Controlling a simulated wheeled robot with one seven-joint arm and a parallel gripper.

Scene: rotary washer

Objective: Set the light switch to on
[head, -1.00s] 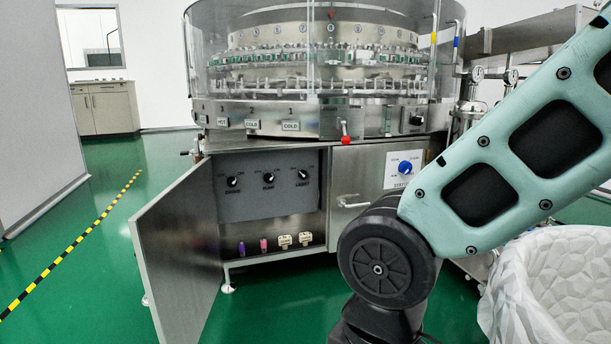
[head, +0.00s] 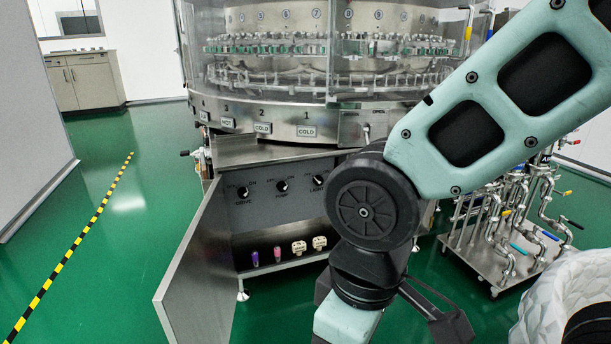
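The light switch (head: 318,180) is the rightmost of three black rotary knobs on a grey panel (head: 262,212) inside the open cabinet under the washer. Its label below reads LIGHT and is partly cut off by my arm's black elbow joint, which stands just to its right in the picture. The knob's exact setting is too small to tell. To its left are the pump knob (head: 282,186) and the drive knob (head: 243,192). My arm reaches down past the cabinet's right side, and its lower part runs out at the bottom edge. I cannot make out my gripper's fingers.
The open cabinet door (head: 198,272) stands out toward me, left of the panel. Small purple and pink items and two pale blocks sit on the shelf below. A pipe cart (head: 500,255) and white bin (head: 565,300) stand right. Green floor is clear at left.

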